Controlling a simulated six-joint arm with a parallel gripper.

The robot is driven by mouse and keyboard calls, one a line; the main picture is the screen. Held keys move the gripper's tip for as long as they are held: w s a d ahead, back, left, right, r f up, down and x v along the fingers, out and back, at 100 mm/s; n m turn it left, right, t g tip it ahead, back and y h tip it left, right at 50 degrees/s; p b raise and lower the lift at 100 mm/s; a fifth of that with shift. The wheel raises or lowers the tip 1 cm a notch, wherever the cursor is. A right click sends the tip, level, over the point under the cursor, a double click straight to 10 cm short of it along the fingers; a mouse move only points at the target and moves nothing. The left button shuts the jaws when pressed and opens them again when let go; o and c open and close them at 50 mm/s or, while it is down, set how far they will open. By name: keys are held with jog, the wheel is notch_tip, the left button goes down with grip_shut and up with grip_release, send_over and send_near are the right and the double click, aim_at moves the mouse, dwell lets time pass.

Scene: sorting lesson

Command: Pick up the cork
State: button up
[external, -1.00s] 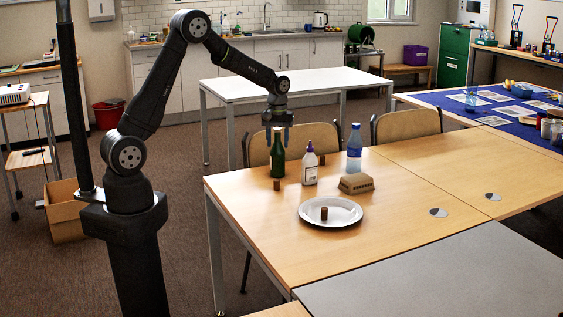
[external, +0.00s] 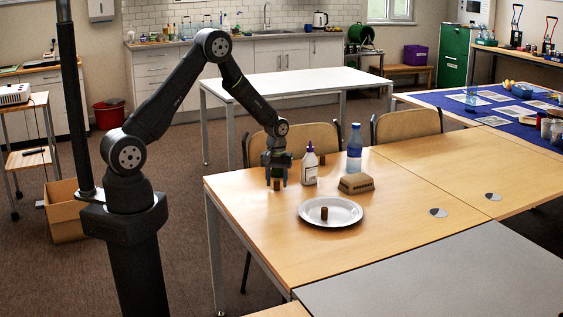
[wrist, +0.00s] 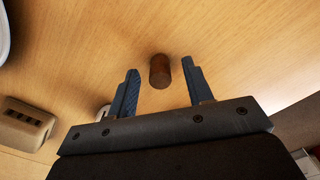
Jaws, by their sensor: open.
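A brown cork (external: 277,185) stands upright on the wooden table near its far left part. My gripper (external: 276,180) is open and low above the table, with its fingers on either side of this cork in the external view. In the wrist view the cork (wrist: 159,71) shows between and slightly beyond the two blue fingertips (wrist: 160,76), with a gap on each side. A second brown cork (external: 324,213) stands on the white plate (external: 345,219).
The table's front left is clear.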

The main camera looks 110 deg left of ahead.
jog(key=shift+f, duration=0.55)
grip_shut()
jog(key=shift+r, duration=0.1)
